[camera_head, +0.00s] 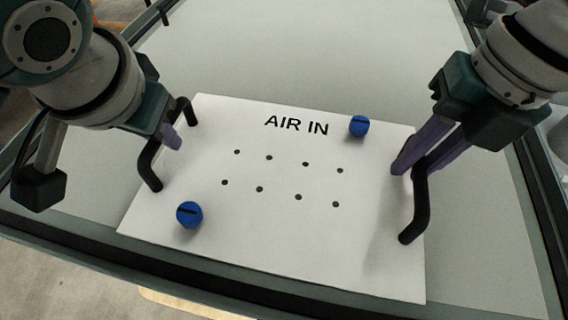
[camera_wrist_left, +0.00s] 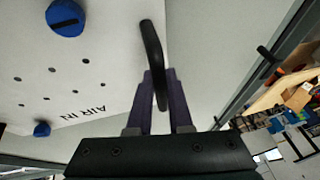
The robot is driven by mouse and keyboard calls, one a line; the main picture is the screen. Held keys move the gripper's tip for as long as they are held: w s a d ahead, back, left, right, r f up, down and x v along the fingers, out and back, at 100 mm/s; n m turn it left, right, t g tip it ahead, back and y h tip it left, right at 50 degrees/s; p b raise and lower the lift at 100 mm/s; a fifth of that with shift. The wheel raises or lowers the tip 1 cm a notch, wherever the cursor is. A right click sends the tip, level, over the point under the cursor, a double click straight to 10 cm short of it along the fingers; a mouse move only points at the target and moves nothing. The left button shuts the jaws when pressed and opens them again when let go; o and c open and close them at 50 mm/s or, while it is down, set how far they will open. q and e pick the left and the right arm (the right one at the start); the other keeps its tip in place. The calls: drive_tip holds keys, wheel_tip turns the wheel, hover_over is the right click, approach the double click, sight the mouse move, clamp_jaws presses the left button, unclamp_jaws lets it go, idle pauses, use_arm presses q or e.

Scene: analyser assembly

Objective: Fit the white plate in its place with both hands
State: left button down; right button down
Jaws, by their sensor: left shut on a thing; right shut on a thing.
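The white plate (camera_head: 270,225) lies over the light work surface near its front edge. It bears the words AIR IN, several small holes and two blue knobs, one at the front left (camera_head: 189,214) and one at the back right (camera_head: 358,126). A black handle stands at its left end (camera_head: 150,165) and another at its right end (camera_head: 419,205). My left gripper (camera_head: 172,140) is shut on the left handle, which also shows between the purple fingers in the left wrist view (camera_wrist_left: 152,45). My right gripper (camera_head: 405,168) is shut on the right handle.
The light work surface (camera_head: 270,50) is bare behind the plate. A dark frame edge (camera_head: 200,277) runs along the front, close to the plate. In the left wrist view, a bench with boxes and tools (camera_wrist_left: 295,100) stands off to the right.

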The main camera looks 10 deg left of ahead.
use_arm(q)
drive_tip(key=shift+r, duration=0.1)
use_arm(e)
drive_tip(key=shift+r, duration=0.1)
